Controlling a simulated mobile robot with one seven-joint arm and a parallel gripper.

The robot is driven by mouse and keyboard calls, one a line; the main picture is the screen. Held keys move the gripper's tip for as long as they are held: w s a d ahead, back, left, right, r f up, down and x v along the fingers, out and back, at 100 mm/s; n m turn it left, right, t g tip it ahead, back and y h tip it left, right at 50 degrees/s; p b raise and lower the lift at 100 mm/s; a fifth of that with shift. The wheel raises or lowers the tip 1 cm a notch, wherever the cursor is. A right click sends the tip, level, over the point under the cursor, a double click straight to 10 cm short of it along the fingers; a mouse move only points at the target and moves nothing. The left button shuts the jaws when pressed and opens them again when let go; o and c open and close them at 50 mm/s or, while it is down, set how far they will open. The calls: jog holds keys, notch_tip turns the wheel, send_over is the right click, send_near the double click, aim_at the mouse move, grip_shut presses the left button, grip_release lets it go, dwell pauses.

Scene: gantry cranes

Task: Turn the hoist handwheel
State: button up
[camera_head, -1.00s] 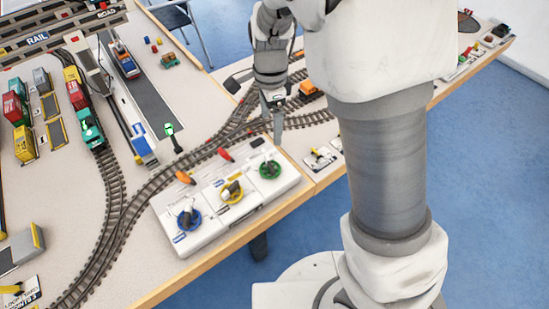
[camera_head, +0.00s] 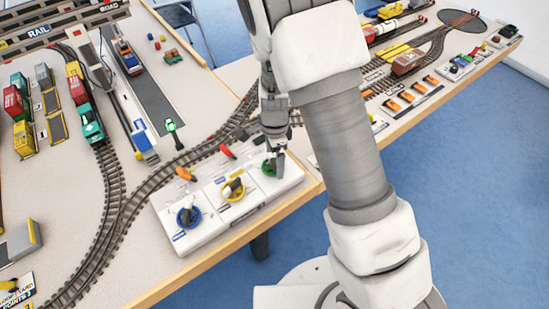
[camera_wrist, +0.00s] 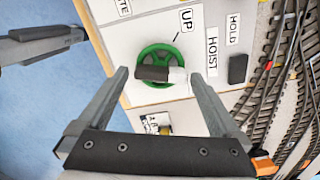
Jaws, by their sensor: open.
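The hoist handwheel is a green ring with a black and white grip bar across it. It shows in the wrist view (camera_wrist: 160,68) beside the HOIST and UP labels, and in the head view (camera_head: 268,169) at the right end of the white control panel (camera_head: 210,236). My gripper (camera_wrist: 159,75) is open, with one finger on each side of the handwheel in the wrist view. In the head view my gripper (camera_head: 275,158) is right at the green wheel and partly hides it. I cannot tell whether the fingers touch it.
A blue handwheel (camera_head: 189,217) and a yellow handwheel (camera_head: 233,189) sit left of the green one. Orange and red levers (camera_head: 227,151) stand behind them. Railway track (camera_head: 190,157) runs close behind the panel. The wooden table edge (camera_head: 291,206) lies in front.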

jog(key=c, duration=1.2)
jog(key=shift+c, duration=0.2)
jog(key=shift+n, duration=0.4)
jog(key=n, duration=0.2)
jog(key=shift+w+n, duration=0.1)
jog(key=shift+n, duration=0.3)
jog(key=n+b, duration=0.1)
jog(key=n, duration=0.2)
jog(key=shift+n, duration=0.3)
jog(key=n, duration=0.3)
jog(key=n+b, duration=0.1)
jog(key=n, duration=0.2)
jog(key=shift+w+a, duration=0.1)
jog(key=shift+a, duration=0.1)
jog(key=shift+n, duration=0.3)
jog(key=o, duration=1.2)
